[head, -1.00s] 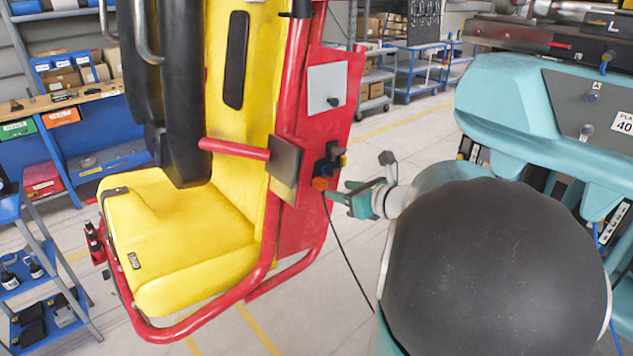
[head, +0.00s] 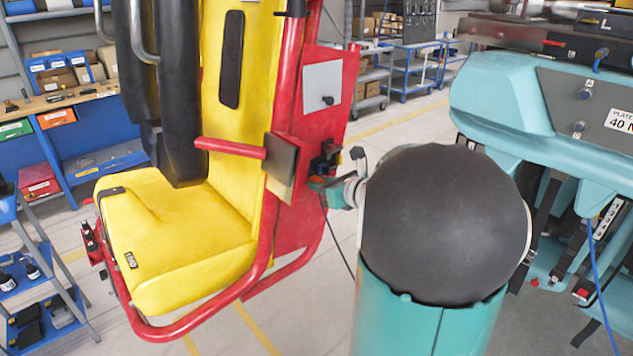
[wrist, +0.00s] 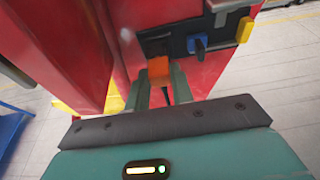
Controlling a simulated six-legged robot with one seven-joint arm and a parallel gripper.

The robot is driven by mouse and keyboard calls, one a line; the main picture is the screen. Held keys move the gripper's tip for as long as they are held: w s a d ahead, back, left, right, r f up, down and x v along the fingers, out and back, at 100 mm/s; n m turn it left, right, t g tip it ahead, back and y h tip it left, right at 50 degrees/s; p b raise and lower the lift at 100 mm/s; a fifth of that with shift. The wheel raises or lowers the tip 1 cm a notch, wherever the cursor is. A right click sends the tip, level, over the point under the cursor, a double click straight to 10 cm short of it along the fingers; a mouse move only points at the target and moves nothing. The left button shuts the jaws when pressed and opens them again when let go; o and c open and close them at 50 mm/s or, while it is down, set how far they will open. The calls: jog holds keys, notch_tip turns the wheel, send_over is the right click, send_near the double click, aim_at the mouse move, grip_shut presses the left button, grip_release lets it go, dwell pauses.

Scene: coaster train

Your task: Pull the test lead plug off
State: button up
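The test lead plug (wrist: 158,70) is an orange block on the dark socket panel (wrist: 195,42), which is fixed to the red side of the ride seat. My gripper (wrist: 160,84) has one finger on each side of the plug. Whether the fingers press on it or leave a small gap is not clear. In the head view my teal gripper (head: 328,190) is up against the panel and hides most of the plug. The black lead (head: 342,245) hangs down from there towards the floor.
A blue knob (wrist: 197,44) and a yellow part (wrist: 244,29) sit right of the plug. The yellow seat (head: 180,240) with its red frame (head: 225,312) stands left of my arm. Teal machinery (head: 535,110) is on the right. Open floor shows behind.

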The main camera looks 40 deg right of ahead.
grip_shut()
jog(key=shift+s, duration=2.5)
